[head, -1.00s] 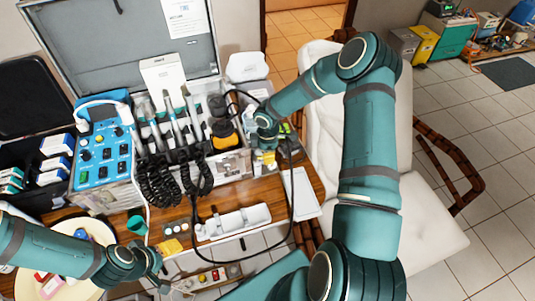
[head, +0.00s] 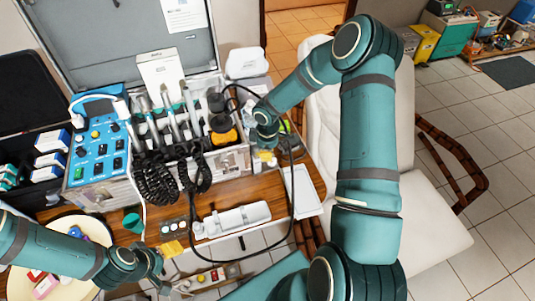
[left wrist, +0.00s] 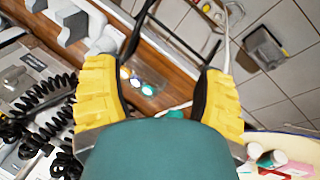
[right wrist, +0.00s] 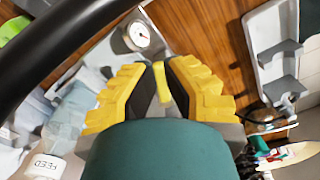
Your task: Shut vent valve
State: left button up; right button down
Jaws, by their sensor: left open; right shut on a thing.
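In the right wrist view, a small yellow lever (right wrist: 162,82), seemingly the vent valve's handle, stands between the fingertips of my right gripper (right wrist: 166,72). The gripper is shut on it. A round white dial gauge (right wrist: 139,35) on a metal plate lies just beyond. In the head view my right gripper (head: 265,153) is at the right end of the metal dental case (head: 228,163); its fingertips and the lever are too small to make out there. My left gripper (left wrist: 157,70) is open and empty, over the front table edge; it also shows in the head view (head: 176,266).
A black hose (head: 292,190) loops past my right gripper. A white handpiece holder (head: 232,219) and white tray (head: 302,191) lie on the wooden table. A blue control box (head: 97,150), coiled cords (head: 155,180) and a green cup (head: 133,222) are left. A white chair (head: 420,215) stands right.

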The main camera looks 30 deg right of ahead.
pick_arm(q)
notch_tip(320, 180, down, 9)
jog(key=s+b, duration=0.1)
jog(key=b, duration=0.7)
jog(key=shift+s+d+g, duration=0.15)
jog(key=shift+s+g, duration=0.15)
pick_arm(e)
jog(key=shift+s+a+f+m, duration=0.2)
jog(key=shift+a+m, duration=0.5)
jog(key=shift+m, duration=1.45)
jog(key=shift+s+a+r+m, duration=0.1)
jog(key=shift+s+a+m, duration=0.4)
jog(key=shift+m, duration=1.6)
jog(key=shift+s+a+f+m, duration=0.1)
jog(key=shift+a+m, duration=0.75)
jog(key=shift+m, duration=1.3)
jog(key=shift+r, duration=0.1)
jog(key=c, duration=1)
grip_release()
jog(key=shift+w, duration=0.15)
jog(key=shift+r, duration=0.15)
